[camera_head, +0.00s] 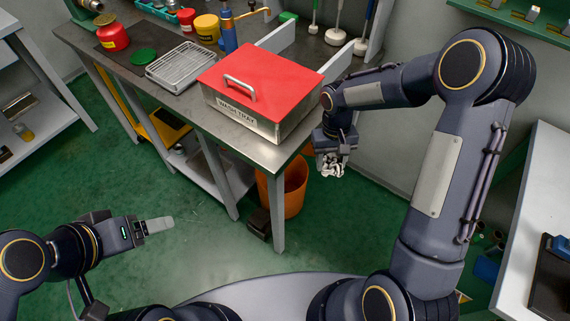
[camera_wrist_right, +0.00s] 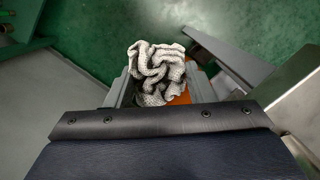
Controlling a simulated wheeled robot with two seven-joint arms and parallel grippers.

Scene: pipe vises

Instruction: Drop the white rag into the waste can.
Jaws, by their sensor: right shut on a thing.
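My right gripper (camera_head: 331,158) is beside the right end of the workbench, pointing down. It is shut on the white rag (camera_head: 333,170), which hangs crumpled and smudged with grey below the fingers. In the right wrist view the rag (camera_wrist_right: 157,72) bunches out between the fingers, with a bit of orange showing beneath it. The orange waste can (camera_head: 285,189) stands on the floor under the bench's right end, partly behind a table leg. My left gripper (camera_head: 157,226) is low at the left over the floor, away from both; its fingers look like one grey shape.
A steel wash tray box with a red lid (camera_head: 255,75) sits on the bench (camera_head: 185,100) near its right end. A bench leg (camera_head: 276,215) stands in front of the can. A white table (camera_head: 540,210) is at the right. Green floor (camera_head: 110,180) is open in front.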

